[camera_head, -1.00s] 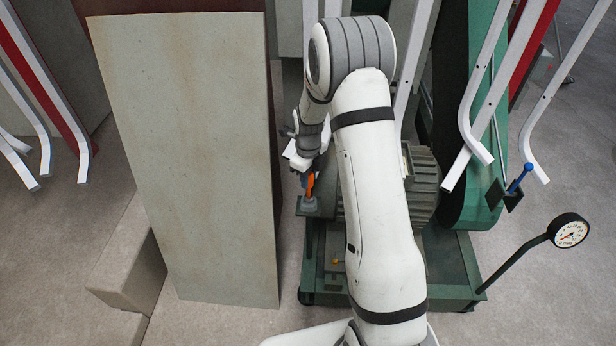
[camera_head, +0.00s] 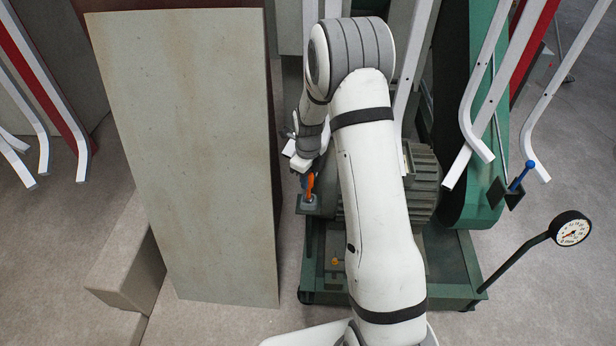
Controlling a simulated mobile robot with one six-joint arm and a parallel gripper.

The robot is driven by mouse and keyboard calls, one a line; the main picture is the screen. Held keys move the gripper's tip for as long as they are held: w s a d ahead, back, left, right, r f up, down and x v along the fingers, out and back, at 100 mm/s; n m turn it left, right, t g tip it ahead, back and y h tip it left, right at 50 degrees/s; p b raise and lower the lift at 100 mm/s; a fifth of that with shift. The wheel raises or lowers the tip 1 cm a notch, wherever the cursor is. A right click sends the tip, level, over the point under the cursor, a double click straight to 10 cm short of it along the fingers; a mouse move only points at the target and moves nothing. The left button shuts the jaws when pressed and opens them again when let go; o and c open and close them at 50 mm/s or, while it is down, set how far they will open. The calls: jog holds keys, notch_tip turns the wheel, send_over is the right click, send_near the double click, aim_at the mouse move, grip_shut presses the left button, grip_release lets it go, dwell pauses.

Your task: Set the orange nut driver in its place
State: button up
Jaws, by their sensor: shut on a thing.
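The orange nut driver (camera_head: 309,184) stands roughly upright, its orange handle showing below my gripper (camera_head: 306,171). My gripper is shut on its upper part, left of my forearm. The driver's lower end is at a small grey block (camera_head: 310,201) on a dark green plate (camera_head: 316,212). I cannot tell how deep it sits in the block. The fingertips are small and partly hidden by my wrist.
A tall beige panel (camera_head: 185,150) stands close on the left. A green machine with a ribbed motor (camera_head: 425,190) is behind my arm. A blue-handled tool (camera_head: 522,175) and a dial gauge (camera_head: 570,228) are on the right.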

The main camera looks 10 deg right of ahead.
jog(key=shift+f+b, duration=0.4)
jog(key=shift+f, duration=0.3)
jog(key=shift+f, duration=0.1)
jog(key=o, duration=1.1)
jog(key=shift+c, duration=0.2)
notch_tip(320, 180, up, 8)
jog(key=shift+f+p, duration=0.1)
jog(key=shift+p, duration=0.2)
